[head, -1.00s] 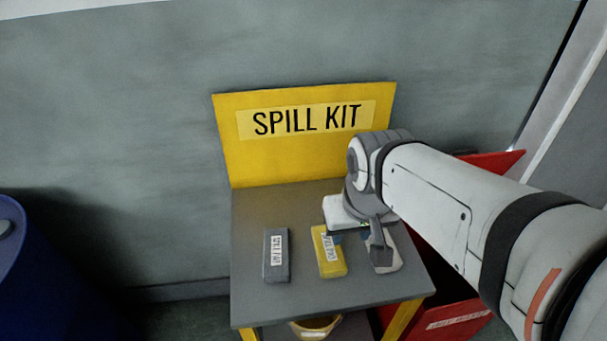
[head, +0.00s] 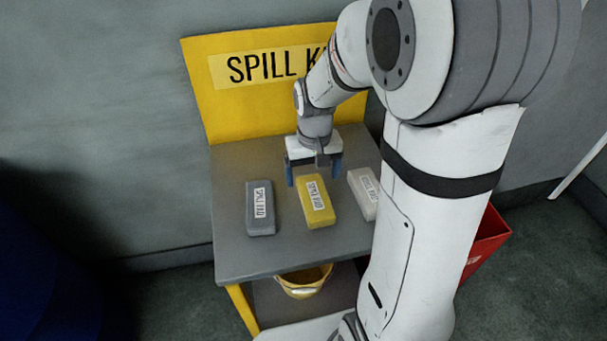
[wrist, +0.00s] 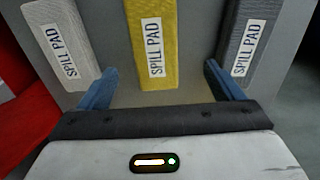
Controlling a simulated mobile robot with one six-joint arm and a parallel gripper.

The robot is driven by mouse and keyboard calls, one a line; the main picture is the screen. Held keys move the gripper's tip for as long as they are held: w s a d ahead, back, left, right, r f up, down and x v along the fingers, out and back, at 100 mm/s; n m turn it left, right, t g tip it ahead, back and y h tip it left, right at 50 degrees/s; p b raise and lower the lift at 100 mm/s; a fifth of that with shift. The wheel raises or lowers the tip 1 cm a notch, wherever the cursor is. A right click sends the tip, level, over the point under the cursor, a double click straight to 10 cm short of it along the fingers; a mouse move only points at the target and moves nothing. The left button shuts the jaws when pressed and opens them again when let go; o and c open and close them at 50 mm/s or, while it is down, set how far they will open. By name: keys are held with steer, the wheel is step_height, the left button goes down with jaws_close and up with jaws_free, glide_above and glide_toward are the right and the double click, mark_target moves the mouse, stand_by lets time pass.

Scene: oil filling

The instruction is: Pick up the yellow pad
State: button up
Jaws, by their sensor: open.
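The yellow pad (head: 316,203), a block with a white "SPILL PAD" label, lies on the grey cart top between two other pads. It also shows at the top middle of the wrist view (wrist: 154,42). My gripper (head: 314,176) is open with blue fingers and hangs at the far end of the yellow pad. In the wrist view my gripper (wrist: 157,82) has its fingers spread wider than the yellow pad, one toward each side. Nothing is held. Whether the fingers are down at the pad's height is hard to tell.
A dark grey pad (head: 260,210) lies left of the yellow pad and a light grey pad (head: 362,190) lies right, partly behind my arm. A yellow "SPILL KIT" board (head: 225,105) stands behind. A yellow bucket (head: 302,283) sits below. A red bin (head: 487,240) is at right.

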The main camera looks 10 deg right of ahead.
mark_target(315, 196)
steer(key=shift+w+f, duration=0.25)
steer(key=shift+f, duration=0.75)
steer(key=f, duration=0.7)
steer(key=shift+s+d, duration=0.25)
steer(key=shift+d, duration=0.1)
steer(key=shift+r, duration=0.1)
steer(key=c, duration=1.2)
steer(key=shift+o, duration=0.2)
steer(key=shift+r, duration=0.1)
step_height(315, 196, up, 10)
steer(key=shift+f, duration=0.1)
